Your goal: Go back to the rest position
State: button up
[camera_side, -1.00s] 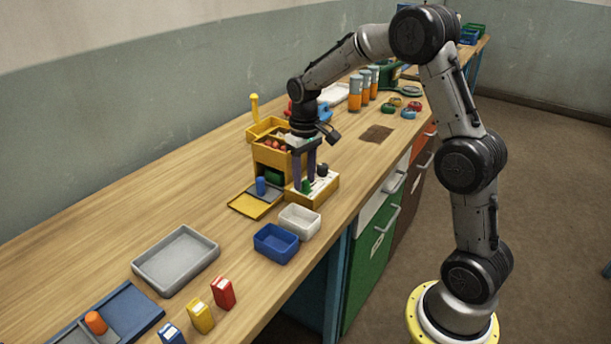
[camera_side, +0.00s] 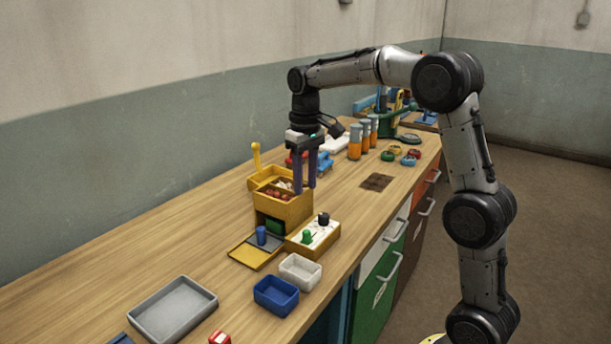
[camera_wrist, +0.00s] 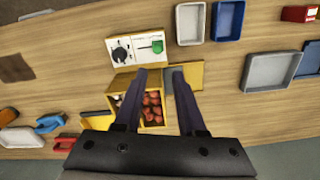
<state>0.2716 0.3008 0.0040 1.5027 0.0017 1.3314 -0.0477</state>
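My gripper (camera_side: 305,180) points down in the side view, raised over the yellow box (camera_side: 282,205). Its two dark purple fingers are apart, with nothing seen between them. In the wrist view my gripper (camera_wrist: 160,75) also shows parted fingers, with the box's red round items (camera_wrist: 152,107) below and between them. The control panel (camera_side: 313,238), white on a yellow base with a green knob and a black knob, stands in front of the box. A blue peg (camera_side: 261,235) stands by the box's opening.
A white bin (camera_side: 300,270) and a blue bin (camera_side: 276,295) stand in front of the panel. A grey tray (camera_side: 172,308) lies at left. Orange jars (camera_side: 355,142) stand farther back. A brown mat (camera_side: 377,182) lies to the right. The table left of the box is clear.

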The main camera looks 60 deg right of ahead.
jog(key=shift+r, duration=0.65)
jog(key=s+a+r+n+t, duration=0.2)
jog(key=s+a+r+t, duration=0.1)
jog(key=s+a+r, duration=0.65)
jog(key=s+a+f+t, duration=0.2)
jog(key=s+f, duration=1)
jog(key=s, duration=0.3)
jog(key=shift+s+n+t, duration=0.15)
jog(key=shift+n+t, duration=0.15)
